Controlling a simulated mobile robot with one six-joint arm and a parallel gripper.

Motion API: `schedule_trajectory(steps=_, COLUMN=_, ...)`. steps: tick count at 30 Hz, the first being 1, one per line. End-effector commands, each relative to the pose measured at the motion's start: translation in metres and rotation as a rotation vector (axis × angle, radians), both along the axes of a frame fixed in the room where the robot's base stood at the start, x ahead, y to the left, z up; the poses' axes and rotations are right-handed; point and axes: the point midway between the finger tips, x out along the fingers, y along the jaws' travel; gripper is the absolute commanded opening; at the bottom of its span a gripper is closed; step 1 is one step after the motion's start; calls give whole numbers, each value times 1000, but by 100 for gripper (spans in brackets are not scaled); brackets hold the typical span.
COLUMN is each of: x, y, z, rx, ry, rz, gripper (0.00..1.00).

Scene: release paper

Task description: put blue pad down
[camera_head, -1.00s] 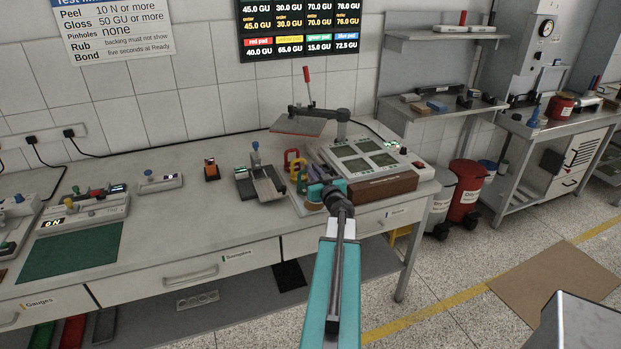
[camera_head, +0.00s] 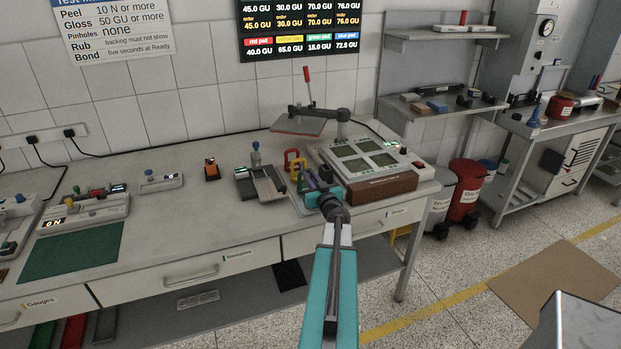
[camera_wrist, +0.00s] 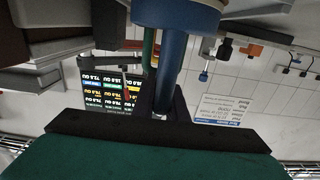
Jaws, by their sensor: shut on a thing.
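My gripper (camera_wrist: 165,92) is shut on the blue pad (camera_wrist: 172,52), its dark fingers on either side of the blue handle in the wrist view. The pad's round pale-edged base shows at the top of that picture, which looks upside down. In the head view my gripper (camera_head: 318,192) is over the front right of the bench, beside the coloured pad handles. A red handle (camera_head: 291,156) and a yellow handle (camera_head: 298,165) stand in a row there, with a green one close to my gripper. The blue pad is mostly hidden in this view, and I cannot tell whether its base touches anything.
A wooden-sided unit with a pale panelled top (camera_head: 372,160) stands right beside my gripper. A press with a red lever (camera_head: 308,88) is behind. A grey fixture with a blue knob (camera_head: 258,175) is to the left. The bench (camera_head: 190,215) has bare room in the middle left.

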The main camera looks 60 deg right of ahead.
Motion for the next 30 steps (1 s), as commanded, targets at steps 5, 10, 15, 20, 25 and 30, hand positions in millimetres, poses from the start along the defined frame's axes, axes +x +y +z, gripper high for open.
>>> schedule_trajectory(steps=5, x=0, y=0, z=-2, rx=1, ry=-1, rz=0, gripper=19)
schedule_trajectory(steps=10, x=0, y=0, z=-2, rx=0, ry=0, rz=0, gripper=31)
schedule_trajectory(steps=15, x=0, y=0, z=-2, rx=0, ry=0, rz=0, gripper=31)
schedule_trajectory(steps=20, x=0, y=0, z=1, rx=-1, ry=1, rz=0, gripper=31)
schedule_trajectory(steps=25, x=-8, y=6, z=0, rx=1, ry=1, rz=-1, gripper=31)
schedule_trajectory(steps=30, x=-19, y=14, z=0, rx=1, ry=0, rz=-2, gripper=31)
